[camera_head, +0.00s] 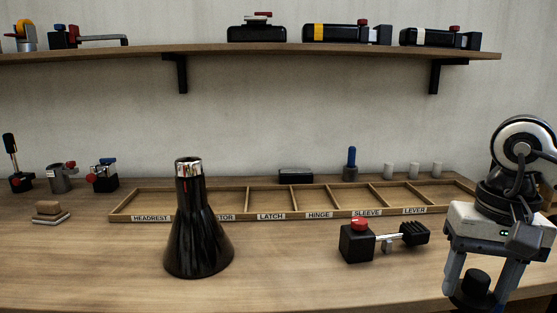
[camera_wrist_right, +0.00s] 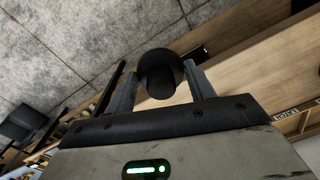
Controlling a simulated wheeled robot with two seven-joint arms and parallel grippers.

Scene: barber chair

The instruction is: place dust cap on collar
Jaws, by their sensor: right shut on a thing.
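The dust cap, a black round piece with a narrower stub (camera_head: 475,281), is between the fingers of my right gripper (camera_head: 480,292) at the lower right of the head view. The right wrist view shows the cap (camera_wrist_right: 160,73) held between both fingers of that gripper (camera_wrist_right: 161,82). A glossy black cone (camera_head: 198,240) stands upright on the bench at centre left, with a chrome collar (camera_head: 188,168) around its top. My right gripper is well to the right of the cone and apart from it. My left gripper is not in view.
A shallow wooden tray (camera_head: 330,213) with labelled compartments lies behind the cone. A black device with a red knob (camera_head: 357,241) lies between the cone and my right gripper. Small parts stand at the back left, and a shelf (camera_head: 250,53) crosses above. The front bench is mostly clear.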

